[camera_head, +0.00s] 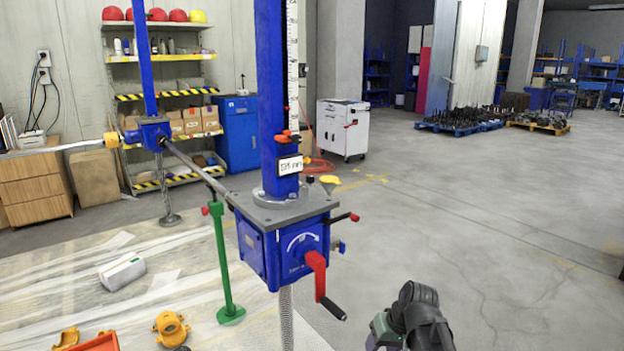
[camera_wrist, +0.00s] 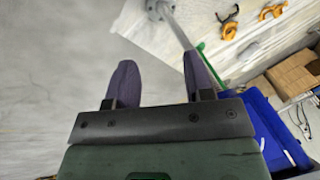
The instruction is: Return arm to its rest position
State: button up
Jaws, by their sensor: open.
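My gripper (camera_wrist: 157,64) shows in the wrist view with its two dark fingers apart and nothing between them. Part of my arm's dark end is at the bottom right of the head view, to the right of the near screw jack. That jack has a blue gearbox (camera_head: 283,245), a blue column (camera_head: 270,90) and a red crank (camera_head: 316,275) with a black handle. The gripper is apart from the crank in the head view. A second blue jack (camera_head: 155,132) stands behind, joined by a grey shaft (camera_head: 193,165).
A green stand (camera_head: 222,262) rises from the pale mat. The concrete floor (camera_head: 480,240) at right is clear.

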jog(key=s+d+f+m+g+h, duration=0.15)
jog(key=s+h, duration=0.25)
jog(key=s, duration=0.8)
notch_tip(320, 180, up, 14)
jog(key=w+a+p, duration=0.1)
jog(key=w+p, duration=0.1)
jog(key=p, duration=1.1)
